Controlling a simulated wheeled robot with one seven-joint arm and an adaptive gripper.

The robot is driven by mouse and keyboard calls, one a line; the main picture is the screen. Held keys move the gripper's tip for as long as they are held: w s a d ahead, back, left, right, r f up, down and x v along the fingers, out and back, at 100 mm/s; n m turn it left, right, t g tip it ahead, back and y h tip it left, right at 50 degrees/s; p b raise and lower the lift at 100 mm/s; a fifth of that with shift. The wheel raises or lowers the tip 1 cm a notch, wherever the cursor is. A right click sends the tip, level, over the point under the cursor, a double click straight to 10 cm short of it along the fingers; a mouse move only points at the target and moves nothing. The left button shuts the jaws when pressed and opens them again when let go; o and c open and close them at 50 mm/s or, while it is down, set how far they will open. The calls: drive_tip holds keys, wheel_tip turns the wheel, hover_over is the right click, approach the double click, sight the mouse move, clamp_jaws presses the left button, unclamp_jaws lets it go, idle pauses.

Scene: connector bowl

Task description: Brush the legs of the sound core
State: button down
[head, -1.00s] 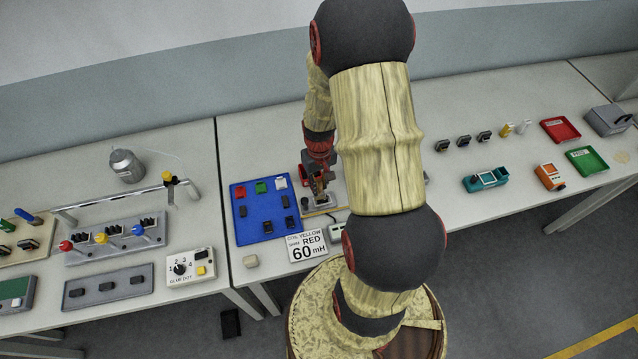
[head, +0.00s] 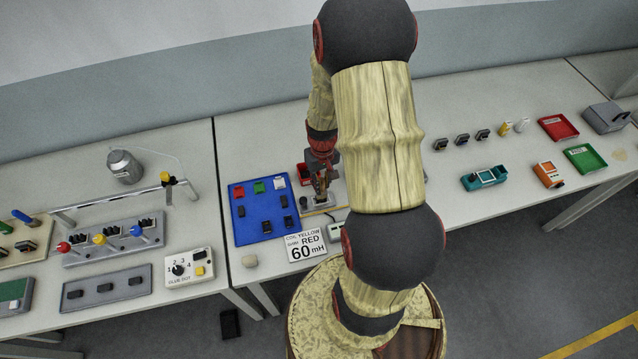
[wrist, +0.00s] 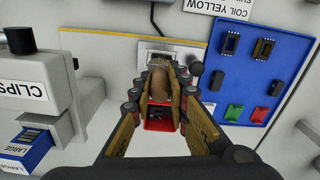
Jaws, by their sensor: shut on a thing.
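My gripper (head: 321,190) is low over the table just right of the blue tray (head: 238,226). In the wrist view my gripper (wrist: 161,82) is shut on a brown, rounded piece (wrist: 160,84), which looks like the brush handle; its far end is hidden. Beyond the fingertips is a small grey fixture (wrist: 158,50) on a pale plate. I cannot tell whether the brush touches anything there. Dark cores with metal legs lie on the blue tray, one of them (wrist: 230,43) near its edge. I cannot tell which core is the sound one.
A red bin (wrist: 158,124) lies under the fingers. The blue tray also holds red, green and white blocks. A sign reading 60 mH (head: 306,246) stands at the front edge. A grey CLIPS dispenser (wrist: 36,85) is at the wrist view's left. More dark cores (head: 462,139) are further right.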

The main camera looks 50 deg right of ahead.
drive_tip(key=shift+s+d, duration=0.3)
drive_tip(key=shift+d, duration=0.15)
drive_tip(key=shift+a, duration=0.1)
drive_tip(key=shift+w+a, duration=0.65)
drive_tip(key=shift+a, duration=0.3)
drive_tip(key=shift+d, duration=0.1)
drive_tip(key=shift+s+d+f, duration=0.1)
drive_tip(key=shift+s+d, duration=0.55)
drive_tip(key=shift+d, duration=0.3)
drive_tip(key=shift+w+a, duration=0.1)
drive_tip(key=shift+a, duration=0.05)
drive_tip(key=shift+w+a, duration=0.55)
drive_tip(key=shift+a, duration=0.35)
drive_tip(key=shift+s+d, duration=0.1)
drive_tip(key=shift+d, duration=0.1)
